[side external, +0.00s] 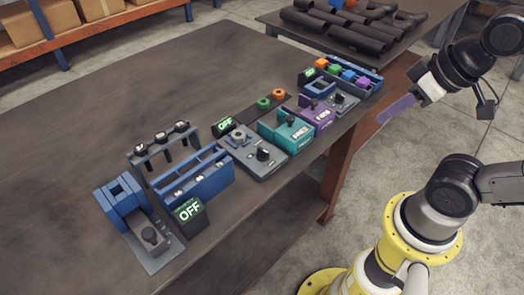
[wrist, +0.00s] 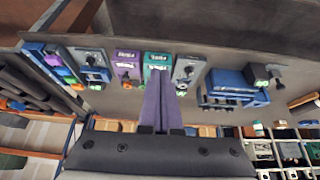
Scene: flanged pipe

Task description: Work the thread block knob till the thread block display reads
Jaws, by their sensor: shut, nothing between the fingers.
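No unit carries a readable name, so I cannot tell for certain which is the thread block. A grey plate (side external: 247,150) with a nut-like fitting and a black knob (side external: 263,154) lies mid-bench, with a display (side external: 224,125) reading OFF behind it. A blue-and-grey unit with a black knob (side external: 149,235) stands at the near end, beside a display (side external: 188,210) reading OFF. A third small display (side external: 309,73) at the far end is too small to read surely. My gripper (side external: 382,119), with long purple fingers, is shut and empty, off the bench's right edge. Its fingers (wrist: 160,78) overlap the teal box in the wrist view.
A teal box (side external: 285,131) and a purple box (side external: 317,112) stand mid-bench. Blue racks (side external: 193,176), black-capped posts (side external: 162,137) and coloured blocks (side external: 348,76) stand along the row. Dark pipes (side external: 335,30) lie on a table behind. The bench's left side is clear.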

